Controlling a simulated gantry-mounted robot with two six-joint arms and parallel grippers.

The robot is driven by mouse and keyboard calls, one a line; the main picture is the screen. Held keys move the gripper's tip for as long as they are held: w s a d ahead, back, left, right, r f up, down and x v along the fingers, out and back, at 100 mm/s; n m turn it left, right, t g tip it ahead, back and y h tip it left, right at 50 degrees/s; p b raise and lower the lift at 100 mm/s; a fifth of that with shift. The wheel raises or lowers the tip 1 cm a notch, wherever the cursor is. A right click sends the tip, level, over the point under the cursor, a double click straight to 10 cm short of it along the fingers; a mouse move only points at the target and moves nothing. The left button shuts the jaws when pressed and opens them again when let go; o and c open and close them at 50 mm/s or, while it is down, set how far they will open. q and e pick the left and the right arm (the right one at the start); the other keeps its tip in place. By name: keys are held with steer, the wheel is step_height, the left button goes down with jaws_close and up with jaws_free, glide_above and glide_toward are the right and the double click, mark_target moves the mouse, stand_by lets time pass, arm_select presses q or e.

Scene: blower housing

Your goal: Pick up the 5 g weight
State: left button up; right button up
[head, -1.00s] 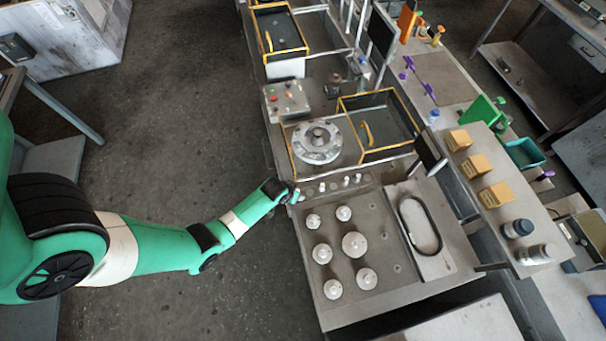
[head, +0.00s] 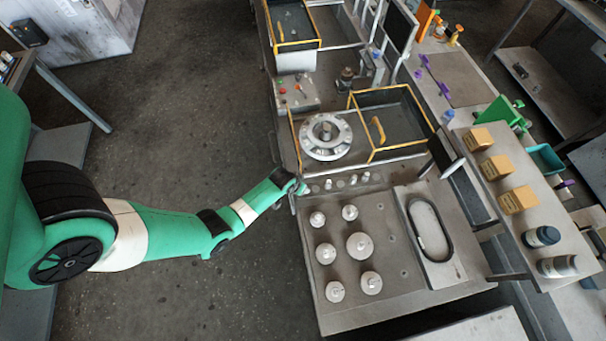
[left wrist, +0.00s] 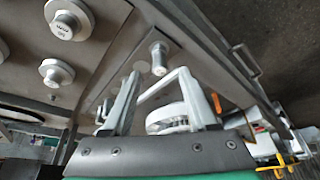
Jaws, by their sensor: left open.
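A row of small weights (head: 353,180) stands on a strip at the back of the grey weight table. One small metal weight (left wrist: 158,58) stands upright in the left wrist view, just beyond my left fingertips and roughly in line with the gap between them. I cannot read a 5 g mark on any small weight. My left gripper (head: 301,187) is at the left end of the row. In the left wrist view the left gripper (left wrist: 158,76) is open and empty, its two grey fingers apart. My right gripper is not in view.
Several larger knobbed weights (head: 359,246) stand on the table in front of the row; one (left wrist: 67,25) is close in the left wrist view. A round flanged part (head: 325,137) sits behind. A black ring (head: 430,229) lies to the right. Open floor lies left.

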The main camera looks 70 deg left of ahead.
arm_select(q)
steer(key=b+x, duration=0.3)
steer(key=x, duration=0.1)
steer(key=shift+w+a+f, duration=0.15)
steer(key=shift+w+f, duration=0.05)
steer(key=shift+f, duration=0.1)
jaws_close()
